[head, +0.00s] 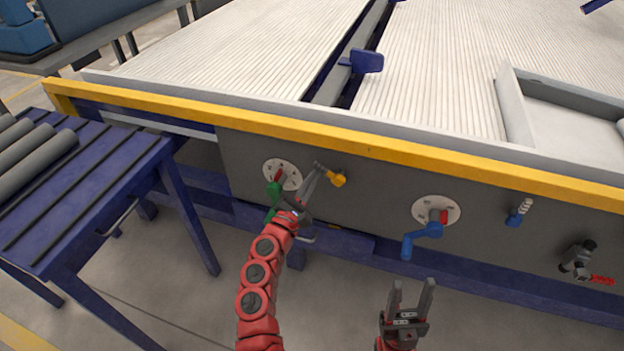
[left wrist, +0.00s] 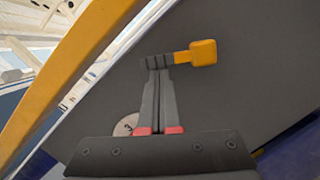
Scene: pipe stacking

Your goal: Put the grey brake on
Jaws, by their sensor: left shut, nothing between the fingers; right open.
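The closed fingers also show in the left wrist view (left wrist: 157,72). A dark grey knob (head: 578,256) with a red threaded part sits at the panel's far right. My right gripper (head: 412,284) is open and empty, low in front of the panel.
A green crank (head: 273,192) on a white disc is left of my left gripper. A blue crank (head: 421,235) and a blue knob with a white shaft (head: 517,215) are further right. A yellow rail (head: 400,152) runs above the panel. A blue rack (head: 110,195) with grey pipes stands left.

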